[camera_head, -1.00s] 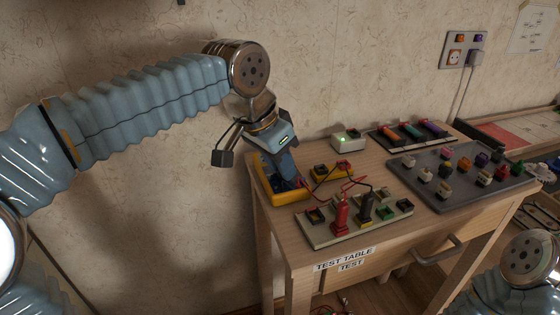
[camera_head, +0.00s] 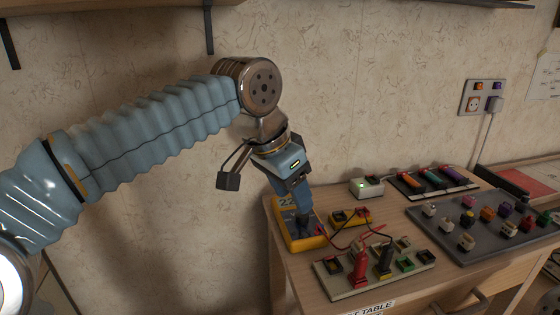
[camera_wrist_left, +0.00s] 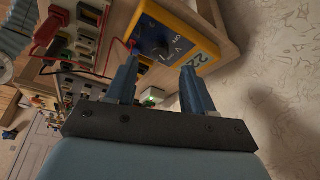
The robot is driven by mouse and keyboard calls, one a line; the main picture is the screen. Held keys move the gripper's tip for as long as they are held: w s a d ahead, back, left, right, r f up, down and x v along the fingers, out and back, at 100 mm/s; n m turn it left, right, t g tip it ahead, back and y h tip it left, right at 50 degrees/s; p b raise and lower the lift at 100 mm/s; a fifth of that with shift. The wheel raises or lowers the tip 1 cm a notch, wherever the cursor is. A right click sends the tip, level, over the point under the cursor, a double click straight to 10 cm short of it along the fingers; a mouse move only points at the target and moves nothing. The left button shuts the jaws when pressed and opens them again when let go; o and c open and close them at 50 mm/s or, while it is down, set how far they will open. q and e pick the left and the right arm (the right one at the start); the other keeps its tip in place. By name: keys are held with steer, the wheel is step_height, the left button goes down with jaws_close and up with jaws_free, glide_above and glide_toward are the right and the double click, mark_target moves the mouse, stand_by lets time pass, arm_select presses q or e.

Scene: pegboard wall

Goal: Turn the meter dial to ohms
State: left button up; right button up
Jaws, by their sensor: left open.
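The yellow meter (camera_head: 318,243) lies at the left end of the test table. Its upper face is partly hidden behind my left gripper (camera_head: 303,222), which points down over it. In the left wrist view, the meter (camera_wrist_left: 203,25) has a dark blue face with a dial (camera_wrist_left: 160,50), a "V" mark, an "OFF" mark and a "22" label. The dial's exact pointer direction is too small to tell. My left gripper's fingers (camera_wrist_left: 160,62) are apart with nothing between them, one to each side of the dial in the picture. Contact with the dial cannot be told. My right gripper is out of view.
Leads run near a small yellow block (camera_head: 352,216). A white box (camera_head: 367,187) with a green light and a grey peg tray (camera_head: 450,245) lie farther right.

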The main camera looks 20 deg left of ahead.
arm_select(q)
steer(key=p+v, duration=0.1)
steer(key=v, duration=0.7)
steer(key=shift+r, duration=0.3)
steer(key=shift+s, duration=0.1)
